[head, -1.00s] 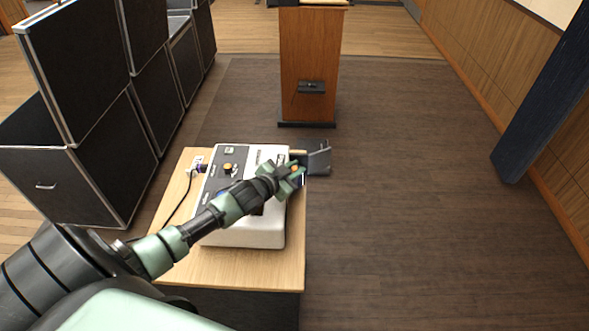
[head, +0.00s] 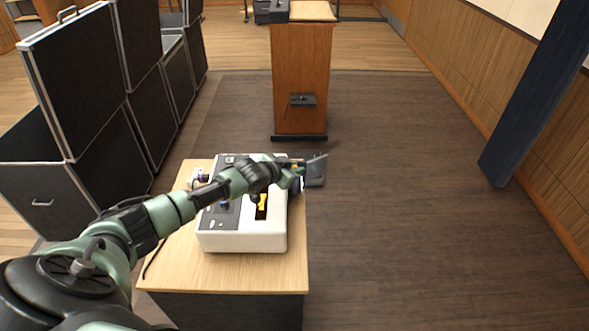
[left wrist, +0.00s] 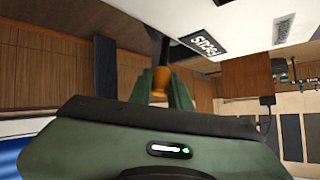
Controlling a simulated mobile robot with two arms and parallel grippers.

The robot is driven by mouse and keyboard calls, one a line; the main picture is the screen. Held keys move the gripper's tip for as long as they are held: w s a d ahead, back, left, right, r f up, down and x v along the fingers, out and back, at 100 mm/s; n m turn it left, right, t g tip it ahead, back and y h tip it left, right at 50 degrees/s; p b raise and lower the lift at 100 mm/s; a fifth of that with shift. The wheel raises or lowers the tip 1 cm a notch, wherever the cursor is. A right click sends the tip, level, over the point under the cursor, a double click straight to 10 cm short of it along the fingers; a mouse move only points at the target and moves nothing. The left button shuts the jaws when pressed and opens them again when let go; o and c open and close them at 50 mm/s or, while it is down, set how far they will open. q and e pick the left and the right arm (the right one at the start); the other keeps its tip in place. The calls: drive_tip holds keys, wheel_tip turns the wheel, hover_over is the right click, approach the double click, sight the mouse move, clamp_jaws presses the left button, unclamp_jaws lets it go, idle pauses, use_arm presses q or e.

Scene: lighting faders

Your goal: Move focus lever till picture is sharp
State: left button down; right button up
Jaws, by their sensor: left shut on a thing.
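A white box-shaped device (head: 245,241) with a dark control panel sits on a small wooden table. My left gripper (head: 297,178) is at the device's upper right edge, its arm crossing over the panel. In the left wrist view the gripper's green fingers (left wrist: 162,88) are closed around an orange-brown knob (left wrist: 161,80) on a dark lever (left wrist: 164,48), beside the white housing with a black label. I take this for the focus lever. My right gripper is out of view. No projected picture can be made out, so its sharpness cannot be told.
The wooden table (head: 255,274) has bare room in front of the device. A yellow handle (head: 262,201) shows in a dark slot on the device. A dark flat piece (head: 315,170) juts out at the table's right. Black cases (head: 85,75) stand left; a wooden lectern (head: 300,75) stands behind.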

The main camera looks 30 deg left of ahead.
use_arm(q)
drive_tip(key=c, duration=1.3)
unclamp_jaws()
drive_tip(key=shift+w, duration=0.1)
drive_tip(key=shift+s+r, duration=0.15)
drive_tip(key=shift+s, duration=0.25)
drive_tip(key=b+v, duration=0.1)
drive_tip(key=v, duration=0.4)
drive_tip(key=shift+s+r, duration=0.15)
drive_tip(key=shift+s, duration=0.15)
drive_tip(key=shift+s+r, duration=0.45)
drive_tip(key=shift+s, duration=0.05)
